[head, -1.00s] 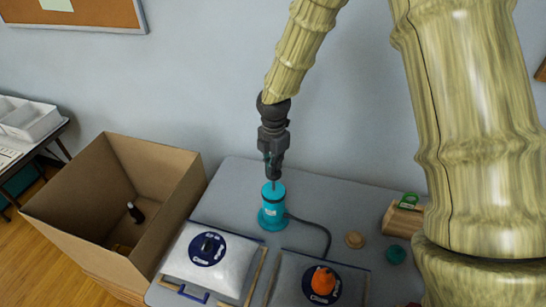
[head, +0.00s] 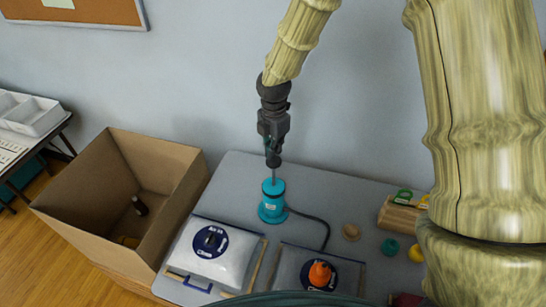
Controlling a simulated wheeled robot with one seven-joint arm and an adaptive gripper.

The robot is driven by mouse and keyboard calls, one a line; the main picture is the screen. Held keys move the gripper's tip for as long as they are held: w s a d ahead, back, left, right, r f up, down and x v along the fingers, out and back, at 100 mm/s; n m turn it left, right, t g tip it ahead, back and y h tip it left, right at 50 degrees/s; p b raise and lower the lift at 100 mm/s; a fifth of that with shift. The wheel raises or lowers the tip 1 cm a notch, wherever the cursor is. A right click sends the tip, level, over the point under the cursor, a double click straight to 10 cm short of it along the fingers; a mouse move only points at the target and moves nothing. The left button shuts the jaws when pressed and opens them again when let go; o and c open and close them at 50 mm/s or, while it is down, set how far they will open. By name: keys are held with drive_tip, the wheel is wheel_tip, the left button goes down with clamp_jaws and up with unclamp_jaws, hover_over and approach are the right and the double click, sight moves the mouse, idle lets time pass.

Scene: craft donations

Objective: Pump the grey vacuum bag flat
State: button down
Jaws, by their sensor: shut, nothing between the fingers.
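The grey vacuum bag (head: 289,265) lies at the front of the table, with a dark blue disc and an orange fitting (head: 320,274) on it. Its lower part is cut off by a dark shape at the picture's bottom. The teal pump (head: 272,202) stands upright behind it, and a black hose (head: 322,226) runs from the pump toward this bag. A thin rod rises from the pump to a dark knob. My gripper (head: 273,150) points down, shut, right above the rod. I cannot tell whether the fingers touch the knob.
A plump white bag (head: 210,270) with a blue disc lies left of the grey one. A large open cardboard box (head: 75,187) stands left of the table. A round tan piece (head: 351,232), a teal one (head: 390,247) and a wooden block (head: 399,215) lie to the right.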

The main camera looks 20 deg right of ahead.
sight(274, 159)
drive_tip(key=shift+f, duration=0.15)
drive_tip(key=shift+f+b, duration=2.3)
drive_tip(key=shift+f, duration=3.25)
drive_tip(key=shift+r+p, duration=3.3)
drive_tip(key=shift+r, duration=2.4)
drive_tip(key=shift+f, duration=0.1)
drive_tip(key=shift+f+b, duration=2.35)
drive_tip(key=shift+f, duration=3.35)
drive_tip(key=shift+r+p, duration=2.3)
drive_tip(key=shift+r, duration=3.5)
